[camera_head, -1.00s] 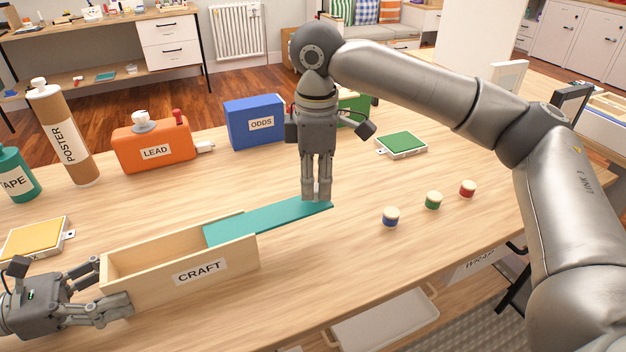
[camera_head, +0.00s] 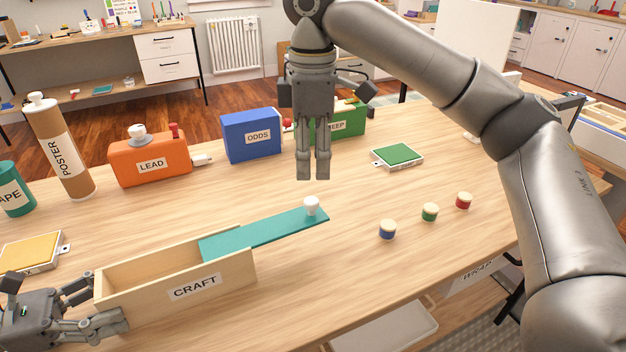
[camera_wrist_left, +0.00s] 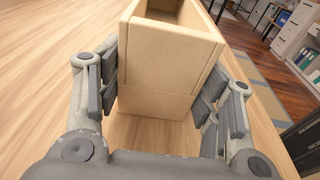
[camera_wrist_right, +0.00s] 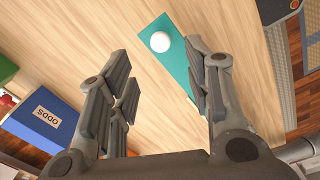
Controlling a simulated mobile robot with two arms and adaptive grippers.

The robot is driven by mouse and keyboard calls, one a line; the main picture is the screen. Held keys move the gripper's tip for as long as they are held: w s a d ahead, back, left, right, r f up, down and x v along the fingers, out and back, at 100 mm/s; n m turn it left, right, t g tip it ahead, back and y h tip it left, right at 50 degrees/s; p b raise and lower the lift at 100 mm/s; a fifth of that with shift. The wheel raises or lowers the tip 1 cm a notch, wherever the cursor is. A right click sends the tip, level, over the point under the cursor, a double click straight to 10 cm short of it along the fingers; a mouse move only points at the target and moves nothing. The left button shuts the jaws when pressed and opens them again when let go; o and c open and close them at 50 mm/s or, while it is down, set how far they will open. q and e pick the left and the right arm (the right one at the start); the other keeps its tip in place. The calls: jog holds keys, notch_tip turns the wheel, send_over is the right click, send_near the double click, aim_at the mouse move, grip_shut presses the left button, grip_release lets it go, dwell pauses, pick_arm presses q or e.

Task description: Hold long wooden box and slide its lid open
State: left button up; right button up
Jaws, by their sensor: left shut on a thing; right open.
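The long wooden box (camera_head: 150,294) labelled CRAFT lies on the table at the lower left. Its teal lid (camera_head: 262,233) sticks out far to the right, with its left end still over the box's right end; most of the box is uncovered. A white knob (camera_head: 312,205) stands near the lid's outer end. My left gripper (camera_head: 108,306) is shut on the box's left end; the left wrist view shows its fingers on both sides of the box (camera_wrist_left: 165,65). My right gripper (camera_head: 313,176) is open and empty above the knob, apart from it. The right wrist view shows the knob (camera_wrist_right: 160,41) beyond the fingers.
Blue, green and red small jars (camera_head: 429,212) stand right of the lid. Behind are a green pad (camera_head: 398,156), a blue ODDS box (camera_head: 250,136), an orange LEAD box (camera_head: 150,160) and a POSTER tube (camera_head: 60,150). A yellow pad (camera_head: 30,252) lies left. The table around the lid is clear.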

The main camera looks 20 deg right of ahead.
jog(key=shift+r, duration=1.95)
pick_arm(q)
jog(key=o, duration=1.4)
jog(key=shift+a, duration=0.1)
